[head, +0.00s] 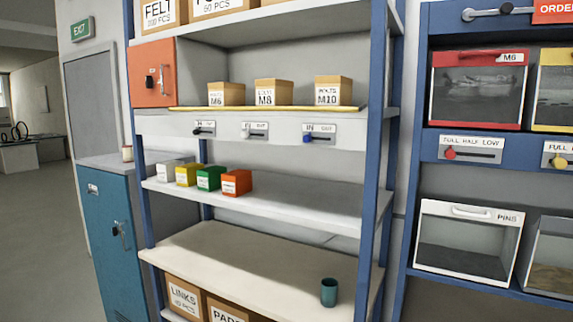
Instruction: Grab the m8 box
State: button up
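The M8 box (273,93) is a small tan carton with a white label. It stands upright on a yellow-edged board (190,108) on the upper shelf, in the middle of a row of three. The M6 box (226,94) stands to its left and the M10 box (333,91) to its right, with gaps between them. The M8 box's front and top show. My gripper is not in view.
An orange locker (153,73) stands left of the boxes. Three sliders (255,130) line the shelf front below. Small coloured boxes (208,179) and a teal cup (329,292) stand on lower shelves. Blue posts (381,150) flank the shelving. Floor at left is clear.

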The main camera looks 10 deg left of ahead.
aim_at(270, 92)
jog(key=i+j+u, duration=0.4)
jog(key=i, duration=0.15)
jog(key=i+u, duration=0.4)
jog(key=i, duration=0.15)
jog(key=i+j+u, duration=0.1)
jog(key=i+j, duration=0.15)
